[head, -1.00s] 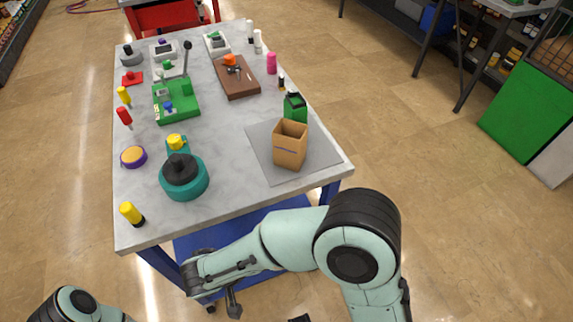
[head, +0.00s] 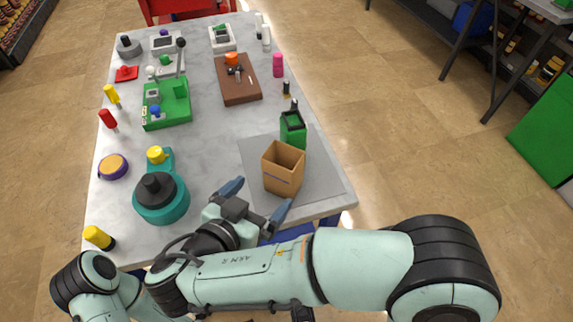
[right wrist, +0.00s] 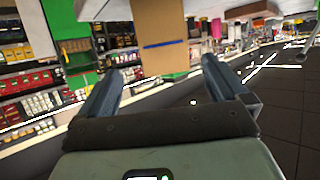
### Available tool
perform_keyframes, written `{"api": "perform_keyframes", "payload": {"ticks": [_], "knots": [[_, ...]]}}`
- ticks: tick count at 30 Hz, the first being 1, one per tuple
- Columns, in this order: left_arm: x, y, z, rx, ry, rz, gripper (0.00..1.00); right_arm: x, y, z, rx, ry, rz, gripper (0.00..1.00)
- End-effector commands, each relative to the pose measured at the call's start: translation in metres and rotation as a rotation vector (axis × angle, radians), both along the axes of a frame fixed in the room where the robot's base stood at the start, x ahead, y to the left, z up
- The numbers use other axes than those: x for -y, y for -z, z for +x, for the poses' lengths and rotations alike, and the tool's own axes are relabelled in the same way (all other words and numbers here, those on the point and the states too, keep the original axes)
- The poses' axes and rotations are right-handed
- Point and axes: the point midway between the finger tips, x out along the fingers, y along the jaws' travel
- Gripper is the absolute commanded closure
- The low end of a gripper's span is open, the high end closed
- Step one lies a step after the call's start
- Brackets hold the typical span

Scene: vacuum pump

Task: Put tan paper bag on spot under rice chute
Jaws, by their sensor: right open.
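The tan paper bag (head: 283,170), open-topped with a thin blue line, stands upright on a grey mat (head: 325,180) at the table's near right corner. My right gripper (head: 262,197) is open and empty, just left of and in front of the bag, its fingers pointing toward it. In the right wrist view the bag (right wrist: 160,22) shows beyond and between the open fingers (right wrist: 165,80), cut off by the top edge. My left gripper is not in view. I cannot identify a rice chute or the spot under it.
A green container (head: 292,130) stands close behind the bag. A teal round device (head: 161,200) and yellow-topped item (head: 98,237) are left of my right gripper. Several tools and a brown board (head: 237,85) stand farther back. The table's middle is fairly clear.

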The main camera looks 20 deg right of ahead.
Motion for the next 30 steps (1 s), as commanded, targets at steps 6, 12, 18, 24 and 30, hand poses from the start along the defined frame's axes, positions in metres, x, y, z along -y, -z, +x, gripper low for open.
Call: {"api": "perform_keyframes", "payload": {"ticks": [6,12,18,24,30], "knots": [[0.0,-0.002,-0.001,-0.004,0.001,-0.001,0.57,0.029,0.016,0.029,-0.002,0.005,-0.001,0.0],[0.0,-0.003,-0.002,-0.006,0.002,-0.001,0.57,0.04,0.024,0.043,-0.003,0.001,0.0,0.0],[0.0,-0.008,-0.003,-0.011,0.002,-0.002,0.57,0.051,0.031,0.059,-0.004,0.004,-0.001,0.0],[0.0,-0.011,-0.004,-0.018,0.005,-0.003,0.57,0.067,0.041,0.079,-0.004,0.002,-0.001,0.0],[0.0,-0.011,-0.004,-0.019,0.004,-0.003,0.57,0.07,0.044,0.083,-0.003,0.0,0.0,0.0]]}}
